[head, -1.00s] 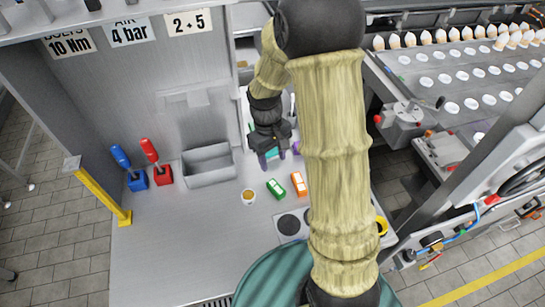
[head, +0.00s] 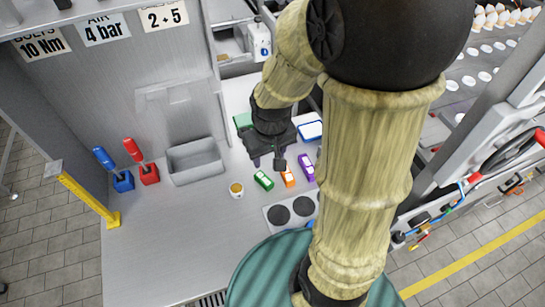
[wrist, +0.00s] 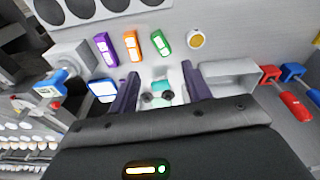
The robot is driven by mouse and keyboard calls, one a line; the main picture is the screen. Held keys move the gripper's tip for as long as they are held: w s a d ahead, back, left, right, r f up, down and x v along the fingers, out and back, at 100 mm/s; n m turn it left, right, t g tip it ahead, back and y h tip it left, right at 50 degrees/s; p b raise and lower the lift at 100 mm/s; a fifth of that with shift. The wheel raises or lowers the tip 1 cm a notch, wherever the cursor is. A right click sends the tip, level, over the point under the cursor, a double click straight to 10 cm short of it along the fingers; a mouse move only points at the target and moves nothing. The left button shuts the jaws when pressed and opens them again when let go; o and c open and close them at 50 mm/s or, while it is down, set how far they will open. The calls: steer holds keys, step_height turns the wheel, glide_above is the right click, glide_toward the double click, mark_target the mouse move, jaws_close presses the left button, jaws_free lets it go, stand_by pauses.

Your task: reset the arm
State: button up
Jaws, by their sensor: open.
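My arm reaches up and over the metal bench in the head view. In the wrist view my gripper (wrist: 160,90) shows two purple-grey fingers standing wide apart. Nothing is held between them. A white and teal item (wrist: 163,90) shows in the gap between the fingers, beyond them.
A grey bin (head: 195,161) sits left of the gripper, with a red-handled lever (head: 148,172) and a blue-handled lever (head: 121,181) further left. A yellow post (head: 90,200) marks the left edge. A conveyor with white cups lies right.

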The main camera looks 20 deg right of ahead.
steer(key=shift+s+d+r+m+t, duration=0.1)
steer(key=shift+s+r+m+t, duration=0.2)
steer(key=shift+s, duration=0.35)
steer(key=shift+s+d+r+m+t, duration=0.1)
steer(key=shift+s+r+m+t, duration=0.15)
steer(key=shift+s, duration=0.35)
